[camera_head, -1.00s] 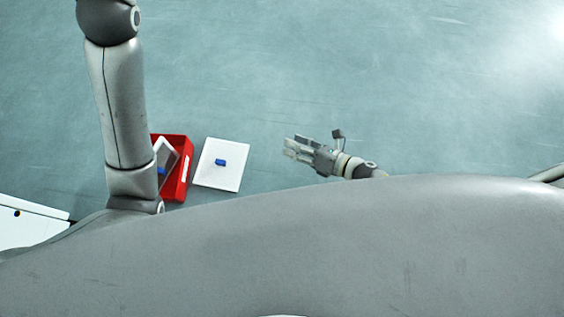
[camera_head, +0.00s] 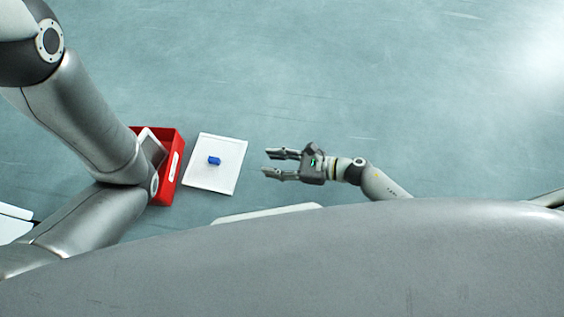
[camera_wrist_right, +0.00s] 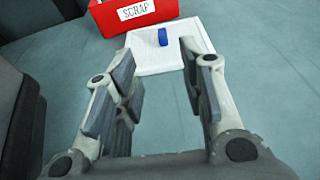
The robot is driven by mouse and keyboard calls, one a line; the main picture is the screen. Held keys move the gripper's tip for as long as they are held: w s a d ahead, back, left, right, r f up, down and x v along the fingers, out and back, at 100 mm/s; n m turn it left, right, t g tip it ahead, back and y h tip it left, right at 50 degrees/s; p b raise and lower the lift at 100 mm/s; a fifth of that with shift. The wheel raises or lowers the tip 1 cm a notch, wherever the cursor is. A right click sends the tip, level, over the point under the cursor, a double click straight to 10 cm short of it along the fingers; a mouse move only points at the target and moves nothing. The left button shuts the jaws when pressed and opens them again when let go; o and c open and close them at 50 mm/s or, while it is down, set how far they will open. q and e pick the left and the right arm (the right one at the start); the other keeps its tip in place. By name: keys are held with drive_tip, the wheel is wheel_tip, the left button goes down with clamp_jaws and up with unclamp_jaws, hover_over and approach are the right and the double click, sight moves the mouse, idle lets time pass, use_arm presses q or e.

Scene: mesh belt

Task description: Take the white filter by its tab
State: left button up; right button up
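The white filter (camera_head: 228,176) lies flat on the floor, a square panel with a blue tab (camera_head: 214,160) standing near its middle. In the right wrist view the filter (camera_wrist_right: 160,59) and its blue tab (camera_wrist_right: 163,37) show ahead, beyond the fingertips. My right gripper (camera_head: 267,163) is open and empty, to the right of the filter and apart from it, with its fingers pointing left toward it. It also shows in the right wrist view (camera_wrist_right: 157,52) with its fingers spread. My left arm comes in from the left, but its gripper does not show.
A red bin (camera_head: 171,165) stands just left of the filter. The right wrist view shows it labelled SCRAP (camera_wrist_right: 108,18). A grey panel with a white frame (camera_head: 152,146) leans inside it, partly hidden by my left arm. The floor beyond and right is clear.

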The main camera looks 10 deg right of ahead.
drive_tip(key=x, duration=0.4)
drive_tip(key=shift+w+a, duration=0.1)
drive_tip(key=shift+a, duration=0.05)
drive_tip(key=shift+b+x, duration=0.7)
drive_tip(key=shift+x, duration=0.2)
drive_tip(key=shift+b+x, duration=0.45)
drive_tip(key=shift+x, duration=0.75)
drive_tip(key=shift+c, duration=0.5)
clamp_jaws()
drive_tip(key=c, duration=0.6)
unclamp_jaws()
drive_tip(key=shift+c, duration=0.2)
drive_tip(key=o, duration=0.9)
